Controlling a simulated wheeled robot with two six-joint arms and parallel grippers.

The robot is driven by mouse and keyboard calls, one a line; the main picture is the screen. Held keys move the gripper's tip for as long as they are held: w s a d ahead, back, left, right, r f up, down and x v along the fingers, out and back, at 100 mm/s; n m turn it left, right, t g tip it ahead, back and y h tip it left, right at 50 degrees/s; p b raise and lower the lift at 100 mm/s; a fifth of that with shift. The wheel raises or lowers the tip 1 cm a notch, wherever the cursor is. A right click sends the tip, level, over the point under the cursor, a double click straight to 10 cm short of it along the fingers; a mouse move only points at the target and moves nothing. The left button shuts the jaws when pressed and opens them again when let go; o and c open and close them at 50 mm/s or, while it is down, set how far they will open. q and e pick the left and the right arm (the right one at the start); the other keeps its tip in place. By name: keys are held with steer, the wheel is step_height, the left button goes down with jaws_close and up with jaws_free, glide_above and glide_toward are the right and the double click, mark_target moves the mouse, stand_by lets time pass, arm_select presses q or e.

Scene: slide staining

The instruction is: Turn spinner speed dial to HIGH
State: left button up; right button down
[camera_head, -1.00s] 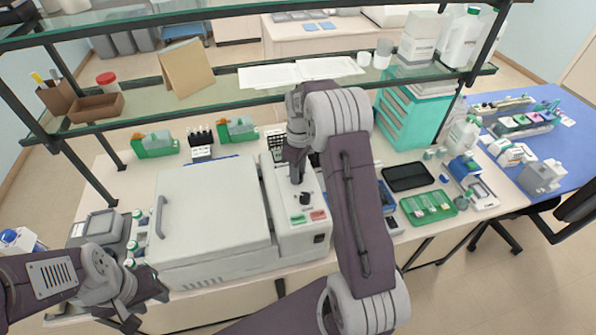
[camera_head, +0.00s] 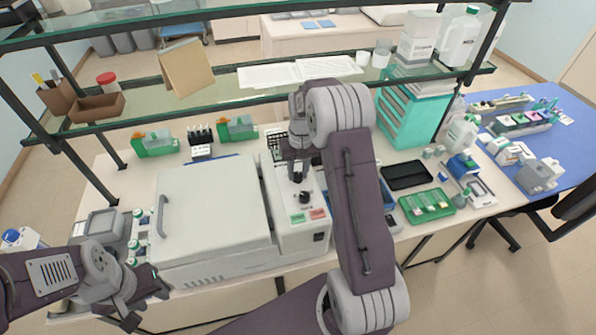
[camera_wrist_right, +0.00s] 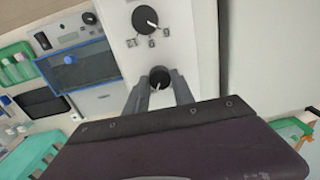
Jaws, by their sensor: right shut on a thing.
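The white spinner (camera_head: 215,215) stands on the bench with its lid closed. Its control panel (camera_head: 285,195) is on its right side and carries two black dials. My right gripper (camera_head: 297,178) points down at the panel, shut on the dial farther from the green and red buttons. In the right wrist view its fingers (camera_wrist_right: 160,92) flank this held dial (camera_wrist_right: 159,77), whose white mark points down. My left gripper (camera_head: 143,298) is open and empty, at the bench's front left.
Green (camera_head: 297,219) and red (camera_head: 317,214) buttons sit on the panel near the free dial (camera_head: 304,197). A glass shelf (camera_head: 220,98) crosses above the bench.

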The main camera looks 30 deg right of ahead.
mark_target(299, 174)
steer(key=shift+f+m, duration=0.1)
steer(key=shift+m, duration=0.4)
stand_by(0.3)
steer(key=c, duration=1.1)
jaws_free()
steer(key=shift+w, duration=0.1)
steer(key=r, duration=0.3)
steer(key=r+b, duration=0.1)
steer(key=r, duration=0.5)
steer(key=shift+d, duration=0.25)
